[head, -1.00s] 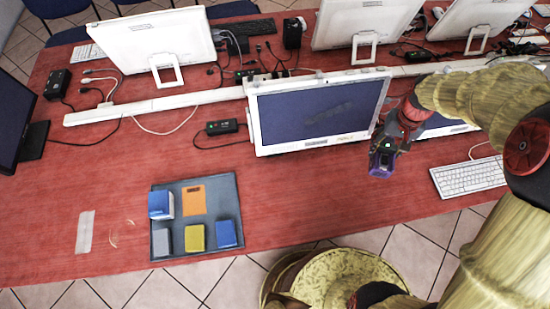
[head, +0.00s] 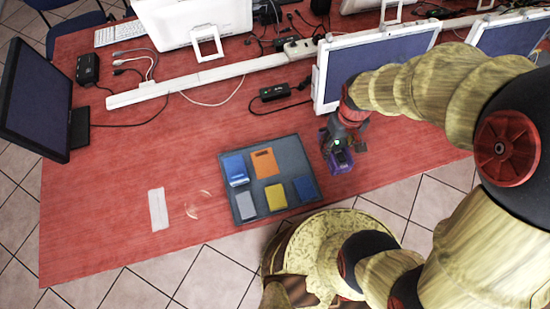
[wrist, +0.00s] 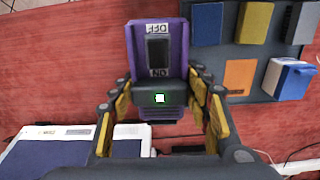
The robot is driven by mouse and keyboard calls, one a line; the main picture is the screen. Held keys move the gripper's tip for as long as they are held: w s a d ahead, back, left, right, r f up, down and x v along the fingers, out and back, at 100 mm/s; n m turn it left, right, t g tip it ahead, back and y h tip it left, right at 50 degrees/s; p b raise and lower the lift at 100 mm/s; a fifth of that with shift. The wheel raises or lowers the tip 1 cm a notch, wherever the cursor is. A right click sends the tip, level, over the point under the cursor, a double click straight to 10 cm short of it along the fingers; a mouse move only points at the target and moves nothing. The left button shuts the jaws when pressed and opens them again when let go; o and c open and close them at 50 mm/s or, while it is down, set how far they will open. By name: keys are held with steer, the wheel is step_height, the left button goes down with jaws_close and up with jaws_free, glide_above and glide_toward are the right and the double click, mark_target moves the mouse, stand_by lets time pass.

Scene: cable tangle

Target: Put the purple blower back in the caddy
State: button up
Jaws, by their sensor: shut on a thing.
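The purple blower (wrist: 172,38) has a dark switch marked OFF and ON. My gripper (wrist: 160,105) is shut on it, and it also shows in the head view (head: 341,158). The gripper (head: 343,140) holds it just right of the grey caddy (head: 292,157), over the red table. The caddy holds several blocks in blue, grey and yellow, and a flat orange patch (head: 265,162) in its upper middle. The caddy's edge also shows at the upper right of the wrist view (wrist: 225,57). The blower's height above the table is hard to tell.
A white monitor (head: 375,62) stands close behind my gripper. A black power adapter (head: 273,92) and its cable lie behind the caddy. A white strip (head: 158,209) lies on the table at left. The table's front edge runs close below the caddy.

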steer(key=w+a+f+b, duration=0.1)
steer(key=w+a+f, duration=0.1)
steer(key=a+f, duration=0.1)
steer(key=w+a+f+b, duration=0.1)
steer(key=w+a+f, duration=0.1)
steer(key=a+f, duration=0.1)
steer(key=w+a+f+b, duration=0.2)
steer(key=a+f, duration=0.1)
steer(key=a, duration=0.2)
steer(key=shift+a, duration=0.35)
steer(key=shift+a+f, duration=0.1)
steer(key=shift+f, duration=0.1)
steer(key=shift+w+a+f+b, duration=0.15)
steer(key=shift+f+b, duration=0.3)
steer(key=shift+f, duration=0.45)
steer(key=shift+s+a+f+b, duration=0.1)
steer(key=shift+f+b, duration=0.3)
steer(key=shift+f, duration=0.5)
steer(key=shift+f, duration=0.15)
steer(key=o, duration=1.2)
